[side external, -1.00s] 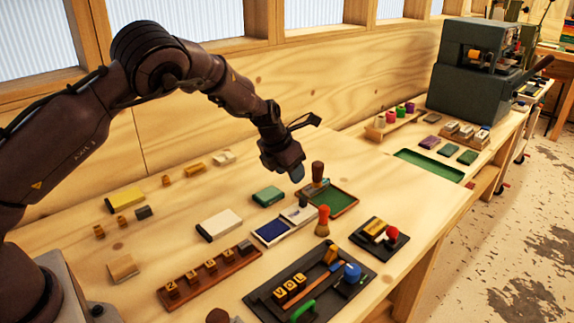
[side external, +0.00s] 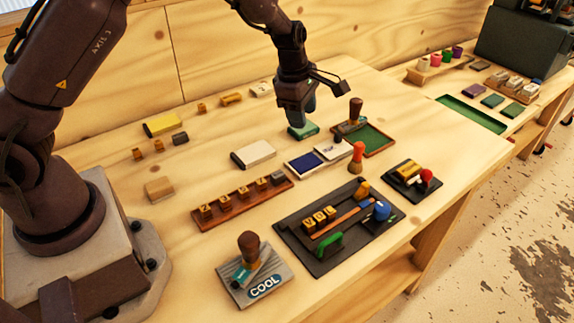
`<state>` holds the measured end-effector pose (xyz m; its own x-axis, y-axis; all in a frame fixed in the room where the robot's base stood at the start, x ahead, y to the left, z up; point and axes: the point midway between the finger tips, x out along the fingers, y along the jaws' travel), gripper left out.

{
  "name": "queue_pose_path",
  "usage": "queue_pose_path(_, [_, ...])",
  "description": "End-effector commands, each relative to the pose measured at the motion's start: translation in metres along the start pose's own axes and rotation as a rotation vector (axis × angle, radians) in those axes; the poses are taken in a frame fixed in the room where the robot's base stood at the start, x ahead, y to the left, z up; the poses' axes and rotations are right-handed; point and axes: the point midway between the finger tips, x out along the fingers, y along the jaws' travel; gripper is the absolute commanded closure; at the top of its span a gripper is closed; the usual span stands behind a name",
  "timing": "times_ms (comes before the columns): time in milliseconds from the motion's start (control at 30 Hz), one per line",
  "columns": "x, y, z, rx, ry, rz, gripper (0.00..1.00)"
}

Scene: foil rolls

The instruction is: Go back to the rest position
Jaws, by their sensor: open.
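My gripper (side external: 297,116) points down over the bench with its two fingers apart and nothing seen between them. Its tips show just above or in front of the back of a small green case (side external: 303,132). I cannot tell whether they touch it. A dark-handled stamp (side external: 355,113) stands to the right of the gripper, at a wooden tray with a green bed (side external: 376,141).
A stamp (side external: 249,250) stands on a COOL plate (side external: 267,287). Bare wood (side external: 410,108) lies right of the gripper.

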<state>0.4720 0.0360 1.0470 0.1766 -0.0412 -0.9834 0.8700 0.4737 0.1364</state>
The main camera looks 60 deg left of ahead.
Motion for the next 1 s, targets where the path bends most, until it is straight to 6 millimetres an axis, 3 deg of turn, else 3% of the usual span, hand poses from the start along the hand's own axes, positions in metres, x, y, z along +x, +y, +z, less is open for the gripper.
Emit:
queue_pose_path(300, [-0.113, -0.098, -0.011, 1.093, -0.120, -0.057, 0.55])
queue_pose_path(600, [-0.193, -0.181, -0.042, 1.867, -0.056, 0.059, 0.55])
queue_pose_path(800, [-0.224, -0.219, -0.064, 2.070, 0.108, 0.156, 0.55])
queue_pose_path(1000, [-0.246, -0.230, -0.069, 2.069, 0.217, 0.270, 0.55])
